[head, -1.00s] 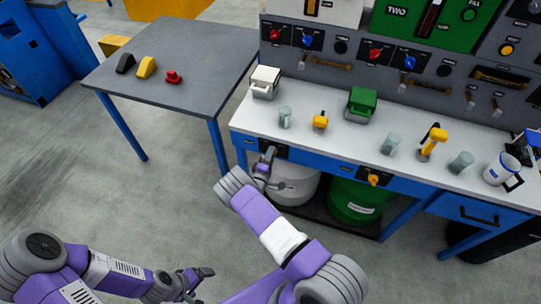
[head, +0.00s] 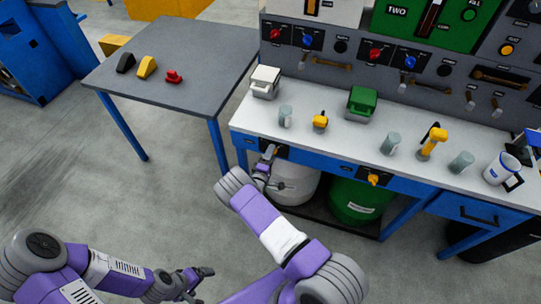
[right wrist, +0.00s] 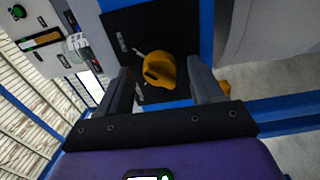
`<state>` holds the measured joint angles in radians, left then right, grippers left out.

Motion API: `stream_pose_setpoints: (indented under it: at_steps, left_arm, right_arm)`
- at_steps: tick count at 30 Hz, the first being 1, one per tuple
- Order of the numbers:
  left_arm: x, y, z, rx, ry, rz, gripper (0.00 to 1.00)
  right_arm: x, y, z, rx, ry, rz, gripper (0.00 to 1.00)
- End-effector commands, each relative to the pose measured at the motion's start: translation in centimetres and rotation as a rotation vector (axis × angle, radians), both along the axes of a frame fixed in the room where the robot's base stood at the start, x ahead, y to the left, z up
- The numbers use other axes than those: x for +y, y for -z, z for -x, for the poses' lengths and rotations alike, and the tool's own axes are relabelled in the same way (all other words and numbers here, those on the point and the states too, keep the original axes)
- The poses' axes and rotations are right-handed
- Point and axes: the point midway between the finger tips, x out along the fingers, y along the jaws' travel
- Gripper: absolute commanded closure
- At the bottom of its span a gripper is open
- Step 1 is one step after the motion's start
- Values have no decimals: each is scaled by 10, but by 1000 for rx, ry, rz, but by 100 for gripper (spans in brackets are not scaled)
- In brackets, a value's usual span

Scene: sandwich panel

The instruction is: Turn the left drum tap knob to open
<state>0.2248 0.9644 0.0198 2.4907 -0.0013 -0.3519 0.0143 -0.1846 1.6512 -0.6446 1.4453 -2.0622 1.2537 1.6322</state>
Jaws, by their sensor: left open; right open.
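The left drum tap knob (right wrist: 160,71) is orange-yellow and sits on a black plate (right wrist: 125,25) in the right wrist view. My right gripper (right wrist: 162,82) is open, with one finger on each side of the knob; I cannot tell whether either finger touches it. In the head view my right gripper (head: 270,154) is at the bench's front edge and mostly hides this knob. The white drum (head: 293,184) stands below it. My left gripper (head: 204,273) is open and empty, low over the floor, away from the bench.
A second yellow tap knob (head: 373,179) is on the bench front above the green drum (head: 357,202). The white benchtop (head: 335,137) holds cups, a green box and yellow-handled items. A grey table (head: 190,92) stands at the left. The floor in front is clear.

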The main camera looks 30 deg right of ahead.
Motion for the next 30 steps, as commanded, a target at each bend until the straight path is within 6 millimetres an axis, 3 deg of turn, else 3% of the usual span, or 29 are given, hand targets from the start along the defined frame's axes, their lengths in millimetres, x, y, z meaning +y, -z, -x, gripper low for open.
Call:
stream_pose_setpoints:
  at_steps: [13,30]
  left_arm:
    - [0,-15,0,0,0,0,11]
    - [0,-15,0,0,0,0,11]
  right_arm:
    - [51,0,42,3,-3,0,34]
    - [56,0,47,1,-1,-1,34]
